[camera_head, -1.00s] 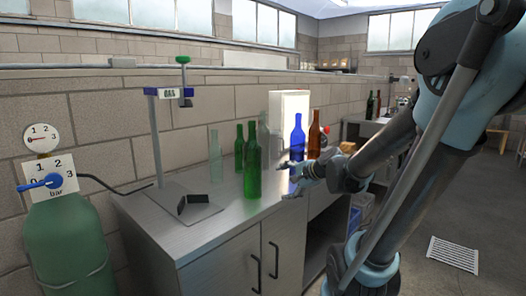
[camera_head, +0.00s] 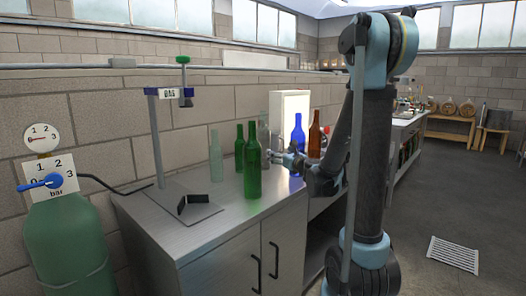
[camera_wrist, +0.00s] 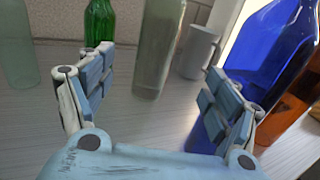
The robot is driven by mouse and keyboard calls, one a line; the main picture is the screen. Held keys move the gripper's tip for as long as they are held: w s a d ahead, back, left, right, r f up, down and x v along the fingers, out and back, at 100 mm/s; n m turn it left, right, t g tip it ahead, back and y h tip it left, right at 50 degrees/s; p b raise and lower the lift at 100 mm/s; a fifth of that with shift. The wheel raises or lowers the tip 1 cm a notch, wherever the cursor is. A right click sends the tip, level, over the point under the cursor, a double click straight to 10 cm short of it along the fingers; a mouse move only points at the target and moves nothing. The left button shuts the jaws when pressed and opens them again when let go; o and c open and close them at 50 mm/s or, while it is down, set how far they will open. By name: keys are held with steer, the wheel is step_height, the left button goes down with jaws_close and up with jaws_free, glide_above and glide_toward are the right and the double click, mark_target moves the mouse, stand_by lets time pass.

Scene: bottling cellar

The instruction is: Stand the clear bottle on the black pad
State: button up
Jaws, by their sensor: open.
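The clear, greyish bottle (camera_wrist: 158,45) stands upright on the metal counter, ahead of my gripper and between its fingers in the wrist view. It is partly hidden behind the green bottles in the head view (camera_head: 263,132). My gripper (camera_wrist: 158,68) is open and empty, with the bottle beyond its fingertips. In the head view my gripper (camera_head: 279,157) is just right of the front green bottle. Two black pieces (camera_head: 197,200) form a V on a grey stand plate (camera_head: 172,212) at the counter's left; I cannot tell whether they are the black pad.
Green bottles (camera_head: 252,165) and a pale greenish bottle (camera_head: 216,155) stand left of my gripper. A blue bottle (camera_wrist: 268,60) is close to the right finger, with a brown bottle (camera_wrist: 293,112) beside it. A grey mug (camera_wrist: 197,52) stands behind.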

mark_target(267, 146)
steer(key=x, duration=1.1)
steer(key=shift+w, duration=0.1)
steer(key=shift+x, duration=2.7)
steer(key=shift+a+r, duration=0.2)
steer(key=shift+r, duration=0.05)
jaws_close()
